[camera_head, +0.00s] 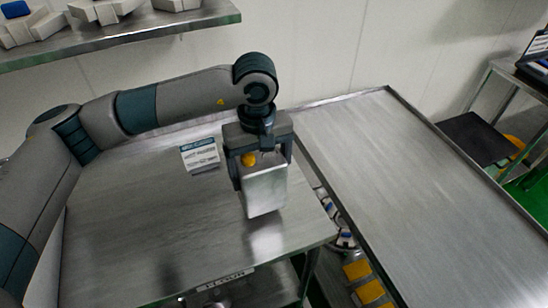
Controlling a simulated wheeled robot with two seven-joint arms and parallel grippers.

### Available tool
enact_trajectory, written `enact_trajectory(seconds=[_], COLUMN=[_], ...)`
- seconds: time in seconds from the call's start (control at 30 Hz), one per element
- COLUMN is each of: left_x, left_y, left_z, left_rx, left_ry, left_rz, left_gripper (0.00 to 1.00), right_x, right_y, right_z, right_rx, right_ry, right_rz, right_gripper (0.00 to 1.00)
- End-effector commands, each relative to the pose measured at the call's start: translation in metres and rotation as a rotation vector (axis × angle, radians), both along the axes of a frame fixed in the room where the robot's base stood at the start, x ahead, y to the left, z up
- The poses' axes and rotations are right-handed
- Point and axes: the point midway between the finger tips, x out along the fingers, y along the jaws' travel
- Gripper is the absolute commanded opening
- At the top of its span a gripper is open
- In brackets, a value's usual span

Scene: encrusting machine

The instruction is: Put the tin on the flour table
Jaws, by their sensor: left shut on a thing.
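A silver, box-shaped tin (265,190) hangs upright in my left gripper (262,165), which is shut on it from above. A small yellow patch shows at the tin's top, between the fingers. The tin is over the right part of the left steel table (130,235). A blurred reflection lies below it; whether its base touches the top I cannot tell. A label (226,279) is on this table's front edge, too blurred to read surely, so I cannot confirm that it is the flour table. My right gripper is not in view.
A white card with print (200,155) stands at the table's back. A long rimmed steel table (400,180) stands to the right, past a narrow gap. Yellow items (362,280) lie low below the gap. A wall shelf (120,30) holds pale boxes. The left table's front is clear.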

Motion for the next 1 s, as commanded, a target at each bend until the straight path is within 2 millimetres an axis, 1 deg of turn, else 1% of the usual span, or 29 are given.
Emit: enact_trajectory(seconds=[0.1, 0.37, 0.5, 0.67, 0.8, 0.9, 1.0], left_x=[0.001, 0.000, 0.000, 0.000, 0.000, 0.000, 0.000], left_y=[0.003, 0.003, 0.003, 0.003, 0.003, 0.003, 0.003], left_z=[0.000, 0.000, -0.002, -0.015, -0.029, -0.037, -0.040], left_rx=[-0.003, -0.003, -0.002, -0.002, -0.003, -0.003, -0.002], left_ry=[-0.004, -0.004, -0.003, -0.001, 0.000, -0.002, -0.003], left_rz=[0.000, 0.000, 0.000, 0.000, 0.000, 0.001, 0.000], left_gripper=[0.19, 0.19, 0.19, 0.19, 0.19, 0.19, 0.19], right_x=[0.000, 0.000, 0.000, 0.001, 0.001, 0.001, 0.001], right_y=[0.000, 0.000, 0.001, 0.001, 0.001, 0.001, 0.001], right_z=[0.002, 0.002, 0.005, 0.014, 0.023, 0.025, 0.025], right_rx=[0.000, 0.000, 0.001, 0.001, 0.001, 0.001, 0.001], right_ry=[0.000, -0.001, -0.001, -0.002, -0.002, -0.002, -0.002], right_rz=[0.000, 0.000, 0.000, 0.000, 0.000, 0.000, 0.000], right_gripper=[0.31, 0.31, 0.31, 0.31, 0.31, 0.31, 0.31])
